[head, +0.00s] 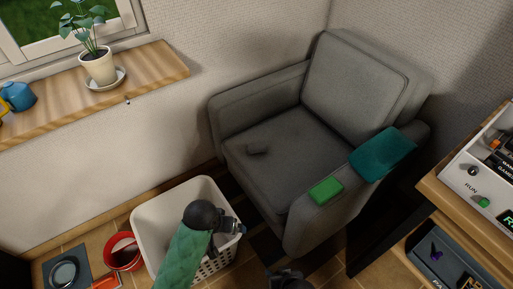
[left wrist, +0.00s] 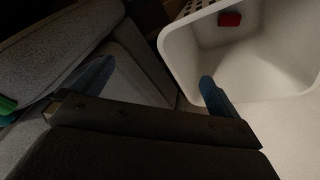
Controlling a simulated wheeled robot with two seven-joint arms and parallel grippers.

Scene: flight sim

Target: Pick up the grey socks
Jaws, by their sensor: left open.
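The grey socks (head: 257,147) look like a small dark bundle on the seat of the grey armchair (head: 290,155). My left gripper (head: 232,228) is over the right rim of the white laundry basket (head: 150,212), in front of the chair and well short of the socks. In the left wrist view its two blue fingertips (left wrist: 155,85) stand wide apart with nothing between them. The socks do not clearly show there. My right gripper (head: 286,277) shows only in part at the bottom edge of the head view; its fingertips cannot be made out.
A green item (head: 326,190) and a teal cloth (head: 383,153) lie on the chair's right armrest. A red item (left wrist: 230,19) is in the basket. A red bucket (head: 122,252) stands left. A wooden desk (head: 450,205) is at right; a potted plant (head: 98,66) stands on the sill.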

